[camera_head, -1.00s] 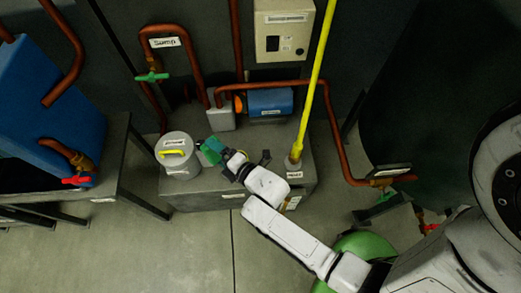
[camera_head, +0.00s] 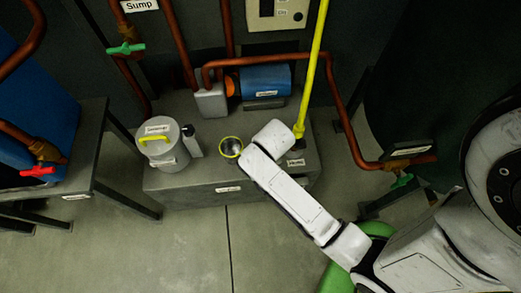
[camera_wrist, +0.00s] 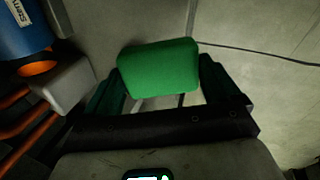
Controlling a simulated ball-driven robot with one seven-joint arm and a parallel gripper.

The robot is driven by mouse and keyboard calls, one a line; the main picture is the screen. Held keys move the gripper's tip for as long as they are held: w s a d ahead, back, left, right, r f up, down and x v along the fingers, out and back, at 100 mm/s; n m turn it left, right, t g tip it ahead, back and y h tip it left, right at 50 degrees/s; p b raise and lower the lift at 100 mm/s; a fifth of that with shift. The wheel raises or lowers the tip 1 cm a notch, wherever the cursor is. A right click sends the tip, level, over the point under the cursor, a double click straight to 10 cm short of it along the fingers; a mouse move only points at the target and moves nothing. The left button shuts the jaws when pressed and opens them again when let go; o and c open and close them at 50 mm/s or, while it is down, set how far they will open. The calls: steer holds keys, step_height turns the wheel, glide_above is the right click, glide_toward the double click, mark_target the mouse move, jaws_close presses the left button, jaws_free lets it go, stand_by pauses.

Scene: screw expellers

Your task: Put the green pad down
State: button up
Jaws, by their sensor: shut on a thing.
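The green pad (camera_wrist: 158,68) is a rounded slab between the two dark fingers of my gripper (camera_wrist: 162,82) in the wrist view. The fingers are shut on it, one at each side. The floor and part of the machine bed lie beyond it. In the head view my white arm reaches over the grey machine bed (camera_head: 185,187); neither my gripper nor the pad shows there. How far the pad is above any surface cannot be told.
A yellow-rimmed round opening (camera_head: 231,147) is on the bed beside my arm. A grey canister with a yellow handle (camera_head: 162,145) stands left. A blue motor (camera_head: 264,82), copper pipes and a yellow pole (camera_head: 314,70) stand close by. Open floor lies in front.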

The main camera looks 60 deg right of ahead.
steer(key=s+f+m+g+y+b, duration=0.2)
steer(key=s+b, duration=0.1)
steer(key=s, duration=0.5)
steer(key=shift+d+b, duration=0.15)
steer(key=shift+b, duration=0.15)
steer(key=w+d+f+b, duration=0.1)
steer(key=w+f, duration=0.1)
steer(key=w, duration=0.1)
steer(key=w+d+f+b, duration=0.2)
steer(key=w+f, duration=0.1)
steer(key=w, duration=0.1)
steer(key=w+d+f+b, duration=0.1)
steer(key=w+d+f, duration=0.1)
steer(key=w+f, duration=0.1)
steer(key=shift+w+f, duration=0.25)
steer(key=shift+w, duration=0.45)
steer(key=shift+w+d+f+b, duration=0.15)
steer(key=shift+w+f+b, duration=0.15)
steer(key=shift+f+b, duration=0.1)
steer(key=shift+w+d+f, duration=0.1)
steer(key=shift+w+f, duration=0.1)
steer(key=shift+f, duration=0.65)
steer(key=shift+w+d+f, duration=0.1)
steer(key=shift+w+f, duration=0.05)
steer(key=shift+f, duration=0.7)
steer(key=shift+f, duration=0.1)
